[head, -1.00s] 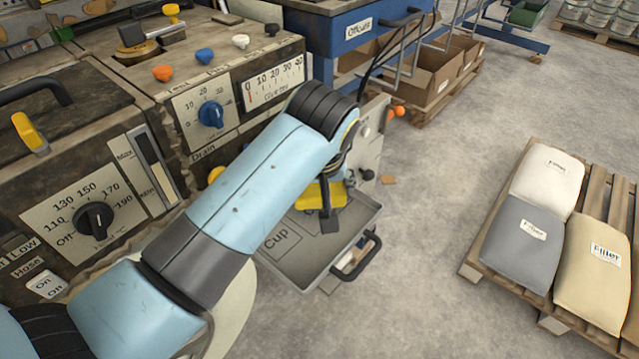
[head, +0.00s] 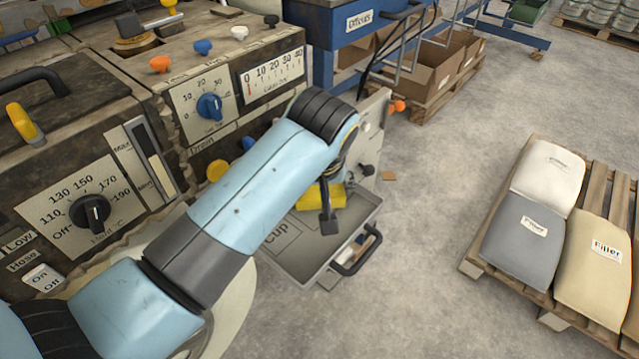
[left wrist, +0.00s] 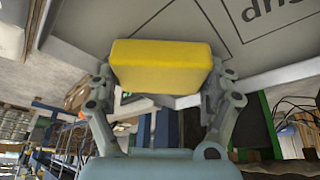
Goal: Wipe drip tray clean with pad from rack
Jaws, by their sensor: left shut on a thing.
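A yellow pad (head: 322,196) is held by my left gripper (head: 329,222) over the far part of the grey drip tray (head: 300,262) in the head view. In the left wrist view the pad (left wrist: 162,64) sits between the two fingers of my left gripper (left wrist: 163,88), which is shut on it. The bare tray floor (left wrist: 270,45) with printed lettering fills the top of that view. I cannot tell whether the pad touches the tray floor. My left arm hides part of the tray's left side. My right gripper is not in view.
The tray has a dark front handle (head: 357,256). The machine with dials (head: 90,213) stands at the left, and a lever knob (head: 368,170) is close behind the gripper. A pallet with several sacks (head: 520,238) lies at the right. The grey floor (head: 430,250) between is clear.

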